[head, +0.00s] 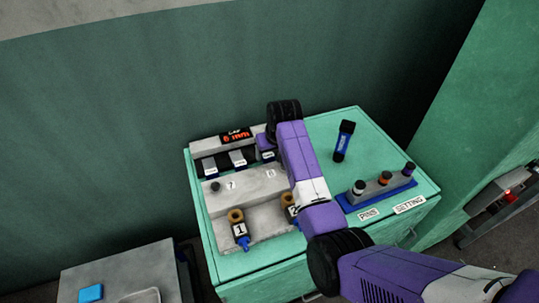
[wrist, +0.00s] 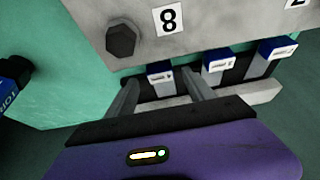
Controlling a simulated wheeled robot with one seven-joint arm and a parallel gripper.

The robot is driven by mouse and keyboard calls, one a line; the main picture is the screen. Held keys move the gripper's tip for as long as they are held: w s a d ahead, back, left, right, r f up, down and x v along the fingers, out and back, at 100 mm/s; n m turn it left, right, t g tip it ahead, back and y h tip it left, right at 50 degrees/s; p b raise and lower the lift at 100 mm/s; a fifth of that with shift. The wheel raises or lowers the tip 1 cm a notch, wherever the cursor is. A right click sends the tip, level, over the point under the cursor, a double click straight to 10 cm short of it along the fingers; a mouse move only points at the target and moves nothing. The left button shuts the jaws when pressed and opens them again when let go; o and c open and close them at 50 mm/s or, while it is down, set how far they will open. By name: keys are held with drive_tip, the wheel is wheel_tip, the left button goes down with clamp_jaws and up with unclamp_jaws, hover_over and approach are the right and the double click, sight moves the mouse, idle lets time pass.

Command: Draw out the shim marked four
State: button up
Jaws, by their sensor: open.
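Several shims with blue ends and small white labels stick out of a slotted grey block. In the wrist view one shim (wrist: 160,78) lies between my fingers, another (wrist: 218,62) is just right of it, and a third (wrist: 272,55) is farther right. Their marks are too small to read, so I cannot tell which is four. My gripper (wrist: 161,84) is open, with a finger on each side of the leftmost shim; contact is not clear. In the head view two shims (head: 210,166) (head: 239,159) show left of my arm.
A grey fixture (head: 245,190) with bolts and numbered tags stands beside the shims on a green cabinet (head: 315,122). A blue and black tool (head: 344,141) lies right of my arm. A blue pin rack (head: 375,195) stands at front right. A dark green wall is behind.

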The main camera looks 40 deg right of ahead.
drive_tip(key=shift+v, duration=2.65)
drive_tip(key=w+d+r+t+h, duration=0.2)
drive_tip(key=w+r+t+h, duration=0.1)
drive_tip(key=w+r+t, duration=0.3)
drive_tip(key=s+a+n+t+y, duration=0.1)
drive_tip(key=s+a, duration=0.6)
drive_tip(key=s, duration=0.9)
drive_tip(key=s+a+n+t+y+b, duration=0.1)
drive_tip(key=s+a, duration=0.6)
drive_tip(key=s, duration=0.9)
drive_tip(key=s+a+n+t+y+b, duration=0.1)
drive_tip(key=s+a, duration=0.6)
drive_tip(key=s, duration=1)
drive_tip(key=shift+a+r+n+t+y, duration=0.25)
drive_tip(key=shift+a+n+t+y, duration=0.05)
drive_tip(key=shift+t+y, duration=0.45)
drive_tip(key=shift+s, duration=0.1)
